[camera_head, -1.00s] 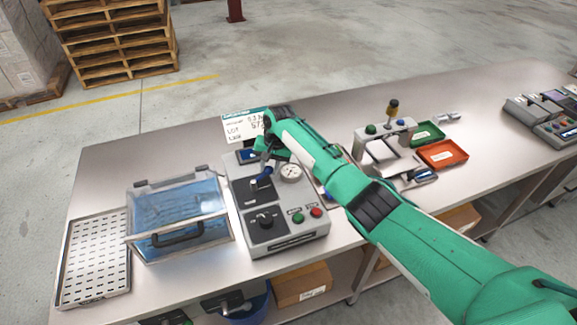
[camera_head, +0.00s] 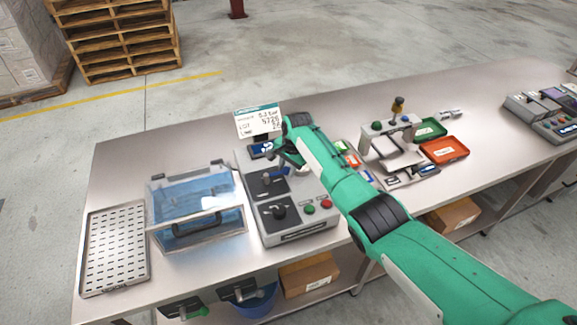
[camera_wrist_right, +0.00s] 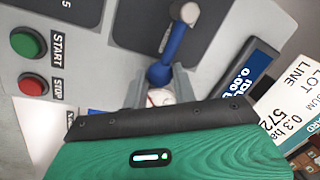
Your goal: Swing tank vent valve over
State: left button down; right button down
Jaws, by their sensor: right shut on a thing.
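The vent valve has a blue lever (camera_head: 278,173) on a dark plate on top of the grey control box (camera_head: 291,232). My right gripper (camera_head: 287,164) reaches over the box from the right and is at the lever's free end. In the right wrist view, the blue lever (camera_wrist_right: 175,45) runs from its grey pivot down between the fingers of my right gripper (camera_wrist_right: 162,90), which is shut on it. The held end is partly hidden by the gripper. My left gripper is not in view.
A clear-lidded tank (camera_head: 196,210) and a slotted tray (camera_head: 113,250) stand left of the box. A label display (camera_head: 258,121) stands behind it. Green START (camera_head: 310,209) and red STOP (camera_head: 327,204) buttons sit at its front. Orange (camera_head: 443,150) and green bins lie further right.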

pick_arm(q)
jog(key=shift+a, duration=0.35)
pick_arm(e)
jog(key=c, duration=1.1)
grip_release()
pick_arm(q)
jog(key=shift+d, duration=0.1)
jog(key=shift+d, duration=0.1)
pick_arm(e)
jog(key=shift+r, duration=0.15)
jog(key=shift+d+r, duration=0.1)
jog(key=shift+r, duration=0.15)
pick_arm(q)
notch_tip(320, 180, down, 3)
jog(key=b, duration=0.3)
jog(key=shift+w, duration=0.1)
pick_arm(e)
jog(key=r, duration=0.4)
jog(key=s+d+r, duration=0.1)
jog(key=r, duration=0.3)
jog(key=d+r, duration=0.1)
jog(key=r, duration=0.3)
jog(key=shift+s+r, duration=0.35)
jog(key=shift+r, duration=0.05)
